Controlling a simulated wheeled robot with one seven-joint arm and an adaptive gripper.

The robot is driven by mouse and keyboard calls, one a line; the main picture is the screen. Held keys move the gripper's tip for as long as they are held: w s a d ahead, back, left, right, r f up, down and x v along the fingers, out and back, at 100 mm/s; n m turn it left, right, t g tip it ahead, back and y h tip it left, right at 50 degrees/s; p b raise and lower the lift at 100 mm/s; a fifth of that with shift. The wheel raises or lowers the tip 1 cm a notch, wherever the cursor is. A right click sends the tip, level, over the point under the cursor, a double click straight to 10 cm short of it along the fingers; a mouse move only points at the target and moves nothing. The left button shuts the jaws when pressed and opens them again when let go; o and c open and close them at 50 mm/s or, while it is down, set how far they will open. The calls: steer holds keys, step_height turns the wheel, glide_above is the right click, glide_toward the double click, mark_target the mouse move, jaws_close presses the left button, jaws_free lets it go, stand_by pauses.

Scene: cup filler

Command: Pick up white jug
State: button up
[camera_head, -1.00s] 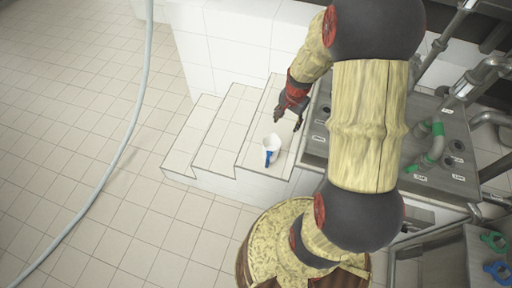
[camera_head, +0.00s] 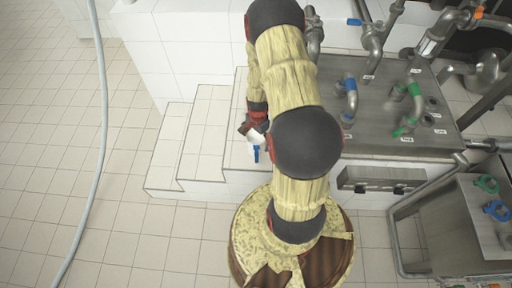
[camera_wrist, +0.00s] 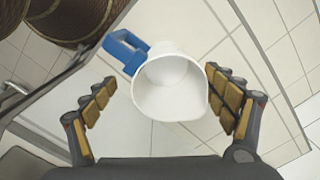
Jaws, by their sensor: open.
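The white jug (camera_wrist: 170,88) has a blue handle at its upper left and a spout at its lower right in the wrist view. It stands on the white tiled step (camera_head: 236,160). My gripper (camera_wrist: 168,105) is open, with one finger on each side of the jug and visible gaps between the pads and its wall. In the head view the jug (camera_head: 258,130) is mostly hidden by my gripper (camera_head: 254,130); its blue handle shows just below.
A steel counter (camera_head: 385,130) with pipes and valves lies to the right of the step. Lower tiled steps (camera_head: 168,150) lie to the left. A grey hose (camera_head: 104,110) hangs at the far left, over open tiled floor.

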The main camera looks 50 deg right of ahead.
step_height(320, 180, down, 3)
steer(key=shift+w+a+f+b, duration=0.1)
steer(key=shift+w+f+b, duration=0.05)
steer(key=shift+b, duration=0.25)
steer(key=shift+w, duration=0.1)
steer(key=shift+a, duration=0.1)
steer(key=shift+w, duration=0.1)
steer(key=c, duration=0.4)
steer(key=c, duration=1.1)
